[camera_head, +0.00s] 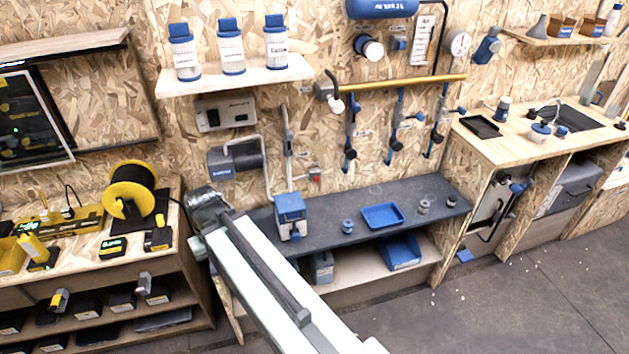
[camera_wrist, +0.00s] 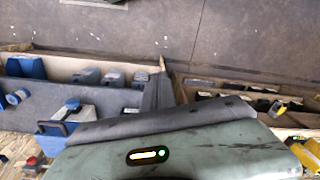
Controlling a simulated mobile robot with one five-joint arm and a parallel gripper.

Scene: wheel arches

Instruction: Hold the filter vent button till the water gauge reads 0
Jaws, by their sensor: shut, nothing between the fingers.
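A blue and white unit (camera_head: 290,212) stands on the dark bench in the head view, with a pipe running to it. I cannot tell for sure which part is the filter vent button. A round white gauge (camera_head: 458,42) hangs high on the wall; its reading is too small to make out. My gripper (camera_wrist: 158,88) is shut and empty, apart from the unit in the wrist view. My arm reaches to the left of the unit in the head view.
The dark bench (camera_head: 338,238) holds a blue tray (camera_head: 383,215) and small fittings. Hanging blue valves (camera_head: 350,135) are on the wall behind. A yellow cable reel (camera_head: 130,188) stands on the left bench. The floor (camera_head: 520,300) at right is free.

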